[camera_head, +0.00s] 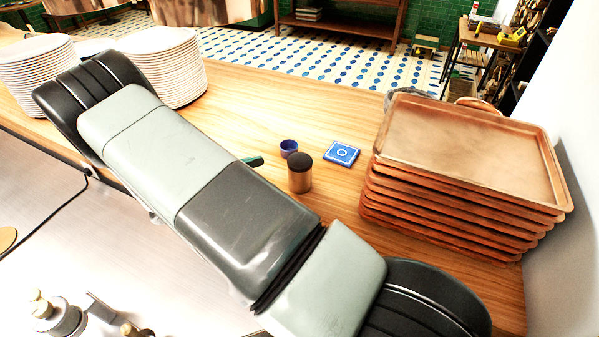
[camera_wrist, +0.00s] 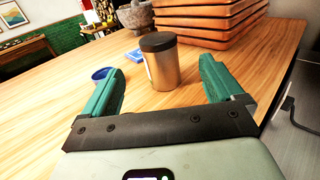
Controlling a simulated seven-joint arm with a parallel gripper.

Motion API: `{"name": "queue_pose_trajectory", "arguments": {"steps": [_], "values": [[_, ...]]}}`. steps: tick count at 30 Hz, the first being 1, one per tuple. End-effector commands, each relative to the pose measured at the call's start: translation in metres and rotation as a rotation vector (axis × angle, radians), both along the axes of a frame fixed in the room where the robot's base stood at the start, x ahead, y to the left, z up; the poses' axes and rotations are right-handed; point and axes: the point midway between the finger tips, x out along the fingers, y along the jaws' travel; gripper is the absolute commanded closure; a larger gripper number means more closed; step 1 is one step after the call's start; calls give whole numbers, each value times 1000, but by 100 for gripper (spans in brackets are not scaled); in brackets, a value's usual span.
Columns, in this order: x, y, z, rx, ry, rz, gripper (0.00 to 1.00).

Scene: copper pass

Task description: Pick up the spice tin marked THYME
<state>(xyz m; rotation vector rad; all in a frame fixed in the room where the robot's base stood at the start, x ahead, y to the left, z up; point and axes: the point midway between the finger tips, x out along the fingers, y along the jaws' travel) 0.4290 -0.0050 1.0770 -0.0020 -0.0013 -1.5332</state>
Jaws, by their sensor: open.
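A cylindrical copper-coloured tin with a black lid (camera_head: 299,179) stands upright on the wooden counter. No marking can be read on it, so I cannot tell whether it says THYME. In the wrist view the tin (camera_wrist: 163,68) stands just ahead of my gripper (camera_wrist: 160,72), roughly between the lines of its two green fingers. The fingers are open and empty, with a clear gap on each side of the tin. In the head view my arm hides most of the gripper; only a green finger part shows, left of the tin.
A small blue bowl (camera_head: 288,147) and a blue-and-white tile (camera_head: 341,153) lie behind the tin. Stacked copper trays (camera_head: 460,150) stand at the right. White plate stacks (camera_head: 40,70) stand at the left. A grey stone mortar (camera_wrist: 133,17) stands behind the tile.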

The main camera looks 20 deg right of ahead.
Motion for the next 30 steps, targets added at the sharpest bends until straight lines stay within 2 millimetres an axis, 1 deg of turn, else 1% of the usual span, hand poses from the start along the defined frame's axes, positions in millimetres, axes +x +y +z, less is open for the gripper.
{"name": "queue_pose_trajectory", "arguments": {"steps": [9, 17, 21, 24, 27, 30], "values": [[1, -46, 0, 0, 1, -5, 6], [3, -68, -4, 1, 1, -5, 6], [5, -89, -8, 2, 1, -6, 6], [6, -102, -8, 1, 0, -4, 6], [6, -106, -8, 2, 0, -3, 6], [6, -105, -8, 2, -1, -2, 6]]}}
